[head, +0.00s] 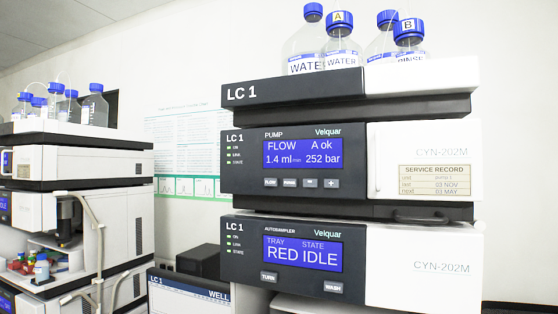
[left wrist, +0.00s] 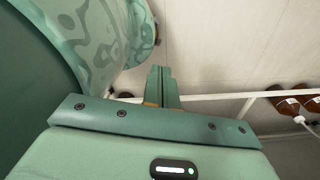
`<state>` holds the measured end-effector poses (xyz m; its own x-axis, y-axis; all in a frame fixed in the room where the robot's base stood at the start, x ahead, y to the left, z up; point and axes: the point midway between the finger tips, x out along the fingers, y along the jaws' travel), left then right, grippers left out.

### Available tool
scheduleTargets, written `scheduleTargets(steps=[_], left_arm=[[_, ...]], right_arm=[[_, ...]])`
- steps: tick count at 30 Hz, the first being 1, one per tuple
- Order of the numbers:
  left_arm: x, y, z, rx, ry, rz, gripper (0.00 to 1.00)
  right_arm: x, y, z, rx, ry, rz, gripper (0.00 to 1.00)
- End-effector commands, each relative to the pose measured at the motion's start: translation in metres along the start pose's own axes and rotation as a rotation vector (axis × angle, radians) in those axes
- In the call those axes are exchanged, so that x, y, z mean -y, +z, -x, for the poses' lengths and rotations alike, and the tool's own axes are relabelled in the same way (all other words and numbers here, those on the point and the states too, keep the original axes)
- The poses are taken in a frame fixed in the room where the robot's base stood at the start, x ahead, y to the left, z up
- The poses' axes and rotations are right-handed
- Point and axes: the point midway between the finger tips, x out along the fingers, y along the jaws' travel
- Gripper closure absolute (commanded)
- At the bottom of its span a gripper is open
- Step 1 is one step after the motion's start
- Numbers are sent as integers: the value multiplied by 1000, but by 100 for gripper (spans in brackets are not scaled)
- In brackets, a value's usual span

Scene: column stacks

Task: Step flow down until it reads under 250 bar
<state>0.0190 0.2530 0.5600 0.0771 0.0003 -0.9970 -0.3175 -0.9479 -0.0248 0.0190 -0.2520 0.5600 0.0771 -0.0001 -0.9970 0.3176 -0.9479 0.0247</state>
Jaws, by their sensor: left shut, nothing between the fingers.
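In the head view the pump (head: 296,188) of LC 1 stands in the middle of the column stack. Below the display is a row of small buttons: FLOW (head: 270,183), PURGE (head: 290,183), one that looks like minus (head: 310,183), and plus (head: 331,183). Neither gripper shows in the head view. In the left wrist view my left gripper (left wrist: 161,72) is shut and empty, its fingers together, away from any pump button. My right gripper is in no view.
The autosampler (head: 290,258) below the pump reads TRAY RED, STATE IDLE. Blue-capped solvent bottles (head: 338,48) stand on top of the stack. Another instrument stack (head: 75,200) stands at the left. Brown bottles (left wrist: 290,104) and a pale rail (left wrist: 225,96) show in the left wrist view.

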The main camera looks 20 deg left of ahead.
Motion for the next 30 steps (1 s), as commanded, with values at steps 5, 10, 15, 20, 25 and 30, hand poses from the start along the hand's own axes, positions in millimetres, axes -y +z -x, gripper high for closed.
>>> scheduleTargets(steps=[5, 10, 15, 20, 25, 30], left_arm=[[7, -19, 6, -34, -8, 7, 100], [26, -81, 26, -142, -27, 27, 100], [47, -157, 59, -281, -43, 48, 100], [65, -223, 100, -410, -52, 62, 100], [81, -288, 152, -546, -57, 71, 100], [95, -347, 212, -682, -56, 73, 100]], right_arm=[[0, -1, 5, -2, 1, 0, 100], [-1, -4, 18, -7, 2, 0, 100], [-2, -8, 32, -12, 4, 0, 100], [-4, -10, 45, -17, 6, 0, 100], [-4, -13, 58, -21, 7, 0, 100], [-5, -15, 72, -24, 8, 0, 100]])
